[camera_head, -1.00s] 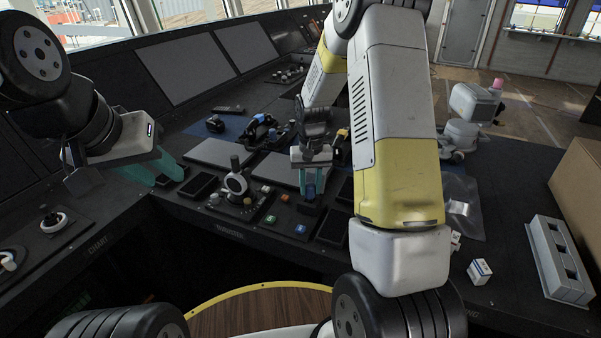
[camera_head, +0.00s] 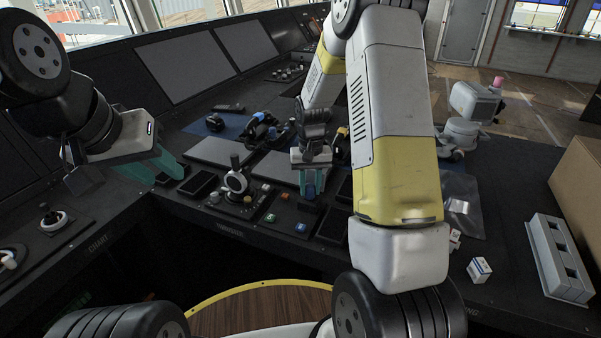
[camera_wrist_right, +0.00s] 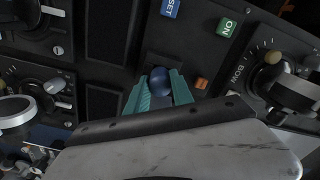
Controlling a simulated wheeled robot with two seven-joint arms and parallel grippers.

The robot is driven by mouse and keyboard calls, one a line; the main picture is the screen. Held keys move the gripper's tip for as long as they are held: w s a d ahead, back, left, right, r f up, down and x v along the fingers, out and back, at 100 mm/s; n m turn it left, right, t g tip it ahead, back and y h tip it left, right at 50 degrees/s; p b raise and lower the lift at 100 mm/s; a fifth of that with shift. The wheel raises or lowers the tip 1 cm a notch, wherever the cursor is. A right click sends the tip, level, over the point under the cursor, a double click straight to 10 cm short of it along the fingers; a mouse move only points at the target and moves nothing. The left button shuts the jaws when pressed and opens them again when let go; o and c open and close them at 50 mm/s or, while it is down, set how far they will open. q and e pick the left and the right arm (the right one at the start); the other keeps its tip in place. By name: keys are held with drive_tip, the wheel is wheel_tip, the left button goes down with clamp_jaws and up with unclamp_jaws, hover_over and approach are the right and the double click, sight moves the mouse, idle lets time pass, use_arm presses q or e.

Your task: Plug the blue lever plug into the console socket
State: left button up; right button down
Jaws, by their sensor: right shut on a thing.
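The blue lever plug (camera_wrist_right: 160,80) shows a round blue knob between the teal fingers of my right gripper (camera_wrist_right: 158,92) in the right wrist view. In the head view my right gripper (camera_head: 310,182) points down over the console, shut on the blue plug (camera_head: 310,191). A dark square fitting (camera_wrist_right: 165,64) lies just under and behind the knob, below the SET and ON buttons. The plug's lower end is hidden, so I cannot tell whether it sits in the socket. My left gripper (camera_head: 168,172) is open and empty above the console's left part.
A lever with a round dial (camera_head: 236,183) stands left of the plug. Blue (camera_head: 301,228) and green (camera_head: 270,218) buttons lie close by. A small white box (camera_head: 479,270), a grey socketed block (camera_head: 560,260) and a cardboard box (camera_head: 580,190) are at right.

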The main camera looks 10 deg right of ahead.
drive_tip(key=shift+f, duration=0.3)
drive_tip(key=c, duration=1)
unclamp_jaws()
drive_tip(key=shift+c, duration=0.2)
drive_tip(key=shift+r, duration=3.9)
